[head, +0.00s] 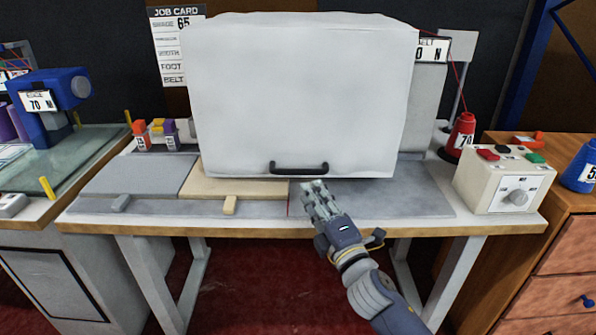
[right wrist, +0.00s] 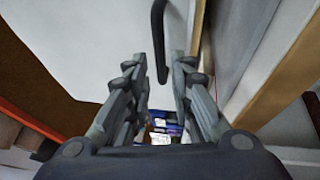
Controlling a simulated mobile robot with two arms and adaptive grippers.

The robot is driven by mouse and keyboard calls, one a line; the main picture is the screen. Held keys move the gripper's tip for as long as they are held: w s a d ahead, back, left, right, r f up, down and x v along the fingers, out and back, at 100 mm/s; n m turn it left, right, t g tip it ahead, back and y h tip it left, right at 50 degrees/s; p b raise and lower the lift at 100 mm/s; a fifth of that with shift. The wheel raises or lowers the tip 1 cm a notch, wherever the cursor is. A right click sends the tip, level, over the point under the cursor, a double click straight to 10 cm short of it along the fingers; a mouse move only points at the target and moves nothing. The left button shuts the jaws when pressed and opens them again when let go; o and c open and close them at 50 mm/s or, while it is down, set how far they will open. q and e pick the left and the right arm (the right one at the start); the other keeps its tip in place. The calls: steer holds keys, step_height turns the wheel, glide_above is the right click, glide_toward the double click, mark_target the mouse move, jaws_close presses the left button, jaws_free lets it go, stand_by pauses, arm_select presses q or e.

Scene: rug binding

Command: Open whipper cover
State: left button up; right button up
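The whipper cover (head: 300,90) is a large pale grey box standing on the table. A black bar handle (head: 299,168) is fixed low on its front face. My right gripper (head: 316,190) is just below and in front of the handle's right end, pointing up at the cover. In the right wrist view my right gripper (right wrist: 160,62) has its fingers apart. The handle (right wrist: 158,40) shows in line with the gap between them, and I cannot tell whether it touches a finger. What is under the cover is hidden. My left gripper is not in view.
A control box (head: 505,178) with a dial and coloured buttons stands at the right. A red thread cone (head: 461,135) is behind it. Grey and tan plates lie along the table (head: 350,231) front.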

mark_target(301, 174)
steer(key=x, duration=0.7)
steer(key=shift+w+b, duration=0.1)
steer(key=shift+b, duration=0.3)
steer(key=shift+w+a+r, duration=0.1)
steer(key=shift+w+a, duration=0.2)
steer(key=shift+w, duration=0.4)
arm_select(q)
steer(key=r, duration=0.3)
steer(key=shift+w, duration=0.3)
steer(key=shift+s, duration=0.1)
arm_select(e)
jaws_close()
